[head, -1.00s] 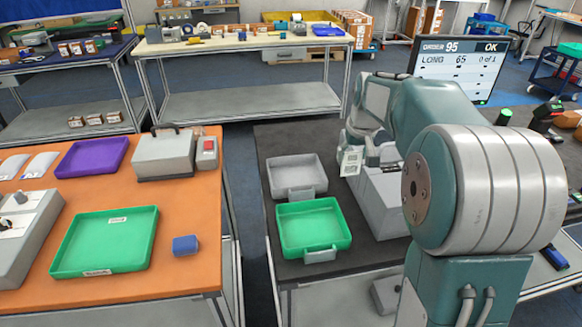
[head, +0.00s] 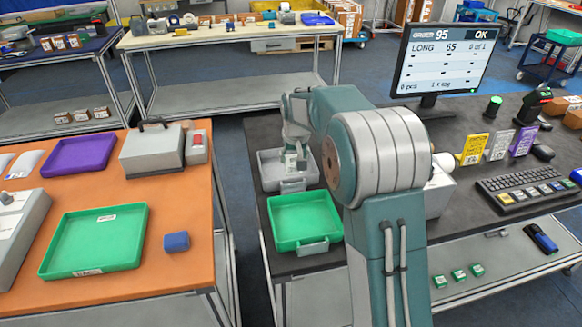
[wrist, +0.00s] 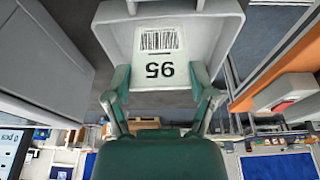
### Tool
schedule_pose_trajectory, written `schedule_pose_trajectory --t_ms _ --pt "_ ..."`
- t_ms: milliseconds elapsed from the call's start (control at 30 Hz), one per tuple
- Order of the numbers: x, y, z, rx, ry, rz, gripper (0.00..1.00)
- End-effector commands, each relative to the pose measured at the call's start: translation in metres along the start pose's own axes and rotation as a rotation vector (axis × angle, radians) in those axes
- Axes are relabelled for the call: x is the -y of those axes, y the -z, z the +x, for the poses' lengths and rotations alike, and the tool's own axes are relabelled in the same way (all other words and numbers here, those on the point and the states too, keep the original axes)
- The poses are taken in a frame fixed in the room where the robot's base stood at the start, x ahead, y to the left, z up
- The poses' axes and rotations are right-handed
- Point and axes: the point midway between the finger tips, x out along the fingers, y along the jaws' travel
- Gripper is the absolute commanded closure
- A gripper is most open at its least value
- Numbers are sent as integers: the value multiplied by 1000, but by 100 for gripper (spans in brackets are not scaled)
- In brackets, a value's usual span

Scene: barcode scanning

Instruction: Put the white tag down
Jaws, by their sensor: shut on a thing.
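The white tag (wrist: 158,50) shows a barcode and the number 95, upside down in the wrist view. My gripper (wrist: 162,88) is shut on it, with a finger at each side. In the head view the tag (head: 291,162) is a small pale piece under my gripper (head: 294,150), at the grey tray (head: 268,182). In the wrist view the tray's rim (wrist: 226,12) frames the tag. I cannot tell whether the tag touches the tray floor.
A green tray (head: 303,222) stands just in front of the grey tray on the dark table. A grey box (head: 437,190) is to the right, partly behind my arm. The monitor (head: 440,60) shows order 95. The orange table (head: 185,275) is to the left.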

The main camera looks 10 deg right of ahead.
Motion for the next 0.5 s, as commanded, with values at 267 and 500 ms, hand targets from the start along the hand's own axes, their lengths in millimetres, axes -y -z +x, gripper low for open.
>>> schedule_pose_trajectory --t_ms 267,500 --pt "8 -4 31 4 0 0 64" --pt "8 -6 41 0 0 0 64"
